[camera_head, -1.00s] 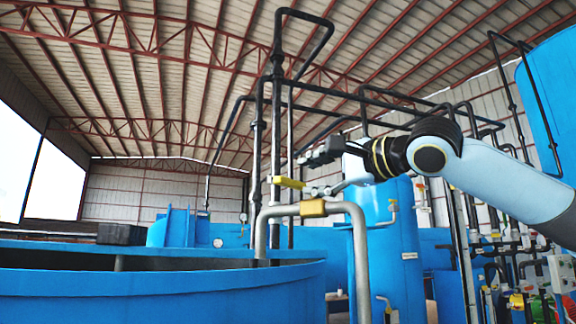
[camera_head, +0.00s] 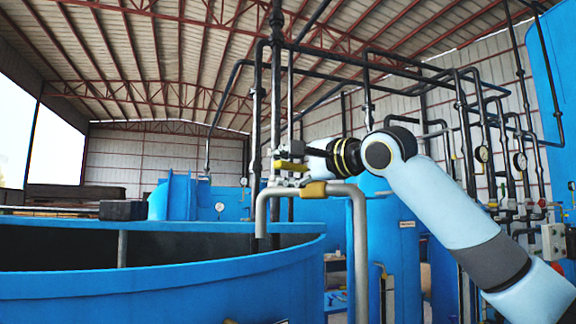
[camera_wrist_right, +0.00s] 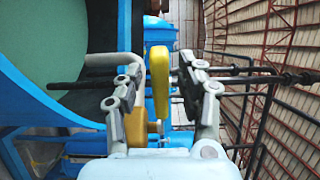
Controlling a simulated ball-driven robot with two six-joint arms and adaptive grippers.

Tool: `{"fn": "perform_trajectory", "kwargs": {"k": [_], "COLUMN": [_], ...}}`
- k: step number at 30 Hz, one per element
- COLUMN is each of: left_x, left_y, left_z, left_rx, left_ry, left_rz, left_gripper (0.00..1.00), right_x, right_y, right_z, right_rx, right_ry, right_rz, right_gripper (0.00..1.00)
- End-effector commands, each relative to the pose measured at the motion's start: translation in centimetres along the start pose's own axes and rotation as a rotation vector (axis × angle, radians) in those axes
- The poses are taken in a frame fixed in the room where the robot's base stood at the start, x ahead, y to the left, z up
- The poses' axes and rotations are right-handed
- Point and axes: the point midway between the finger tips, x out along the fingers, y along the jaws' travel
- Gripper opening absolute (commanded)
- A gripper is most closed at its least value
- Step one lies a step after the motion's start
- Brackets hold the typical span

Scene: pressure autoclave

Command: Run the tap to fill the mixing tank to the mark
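The blue mixing tank (camera_head: 150,285) fills the lower left of the head view; its rim and green-grey inside show in the right wrist view (camera_wrist_right: 45,97). A grey tap pipe (camera_head: 357,250) rises beside it and bends over, its spout (camera_head: 261,222) hanging over the tank. No stream shows below the spout. The tap has a yellow body (camera_head: 313,190) and a yellow lever (camera_head: 291,165). My right gripper (camera_head: 292,158) is at the lever. In the wrist view the lever (camera_wrist_right: 159,85) stands between my open fingers (camera_wrist_right: 157,80), with gaps either side. No fill mark or water level is discernible. My left gripper is out of view.
Black vertical pipes (camera_head: 276,100) stand close behind the tap. A blue cylinder (camera_head: 395,250) stands behind the tap pipe, with gauges and valves (camera_head: 510,205) to the right. A dark box (camera_head: 122,210) sits beyond the tank's far rim.

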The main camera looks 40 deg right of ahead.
Motion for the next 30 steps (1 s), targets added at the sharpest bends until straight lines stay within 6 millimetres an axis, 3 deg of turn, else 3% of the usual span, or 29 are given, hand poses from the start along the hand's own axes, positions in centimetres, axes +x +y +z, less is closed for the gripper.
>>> {"fn": "perform_trajectory", "kwargs": {"k": [2,10,30], "left_x": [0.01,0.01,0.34], "left_y": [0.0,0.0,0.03], "left_z": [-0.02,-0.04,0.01], "left_rx": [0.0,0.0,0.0], "left_ry": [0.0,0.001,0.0], "left_rz": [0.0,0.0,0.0], "left_gripper": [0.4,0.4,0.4], "right_x": [-0.01,-0.02,-0.31], "right_y": [0.01,0.01,0.21], "right_z": [0.0,0.0,-0.15], "right_rx": [0.0,0.0,0.001], "right_ry": [0.0,0.0,-0.039], "right_rz": [0.0,0.0,0.004], "right_gripper": [0.36,0.01,0.0]}}
